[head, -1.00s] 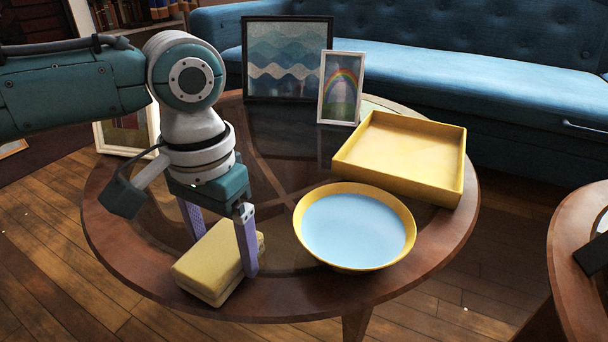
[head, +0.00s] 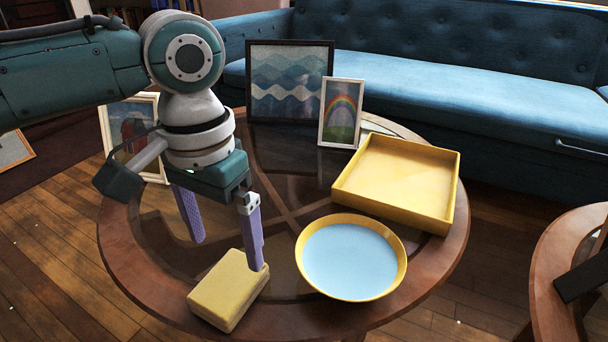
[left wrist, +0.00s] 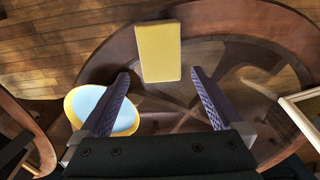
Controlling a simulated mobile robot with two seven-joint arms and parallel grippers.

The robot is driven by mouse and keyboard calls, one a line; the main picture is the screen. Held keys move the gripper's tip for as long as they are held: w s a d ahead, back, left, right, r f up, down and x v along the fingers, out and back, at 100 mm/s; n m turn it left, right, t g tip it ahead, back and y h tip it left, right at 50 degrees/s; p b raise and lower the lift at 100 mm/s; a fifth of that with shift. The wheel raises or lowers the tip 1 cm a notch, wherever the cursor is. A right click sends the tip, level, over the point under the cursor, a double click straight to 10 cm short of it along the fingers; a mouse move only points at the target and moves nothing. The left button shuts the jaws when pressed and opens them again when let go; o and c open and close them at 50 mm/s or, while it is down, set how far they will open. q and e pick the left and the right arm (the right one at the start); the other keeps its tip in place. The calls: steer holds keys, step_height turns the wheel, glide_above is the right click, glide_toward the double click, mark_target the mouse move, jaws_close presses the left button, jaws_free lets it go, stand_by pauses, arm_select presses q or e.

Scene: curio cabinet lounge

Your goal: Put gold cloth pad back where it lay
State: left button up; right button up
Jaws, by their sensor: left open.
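The gold cloth pad (head: 228,291) lies flat near the front edge of the round table, left of the yellow bowl. It also shows in the left wrist view (left wrist: 158,52), beyond my fingertips and lined up roughly between them. My left gripper (head: 226,254) is open and empty, with its purple fingers spread above the table. In the head view the right finger's tip overlaps the pad's far edge; the fingers also show in the left wrist view (left wrist: 160,72). My right gripper is not in view.
A yellow bowl with a light blue inside (head: 350,258) stands right of the pad. A yellow tray (head: 398,180) is behind it. Picture frames (head: 290,85) (head: 341,112) stand at the back, and another (head: 131,130) at the left. The round table (head: 150,285) has bare room left of the pad.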

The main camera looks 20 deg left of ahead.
mark_target(232, 276)
arm_select(q)
step_height(232, 276, up, 4)
steer(key=p, duration=0.2)
steer(key=s+d+f+m+t+h, duration=0.2)
steer(key=s+d+f+m, duration=0.1)
steer(key=s+d, duration=0.6)
steer(key=s+a+r+n+t+y, duration=0.1)
steer(key=s+a+r+n, duration=0.1)
steer(key=s+a, duration=0.4)
steer(key=shift+s+r+t+y, duration=0.3)
steer(key=shift+s+r+y, duration=0.1)
steer(key=shift+s, duration=0.55)
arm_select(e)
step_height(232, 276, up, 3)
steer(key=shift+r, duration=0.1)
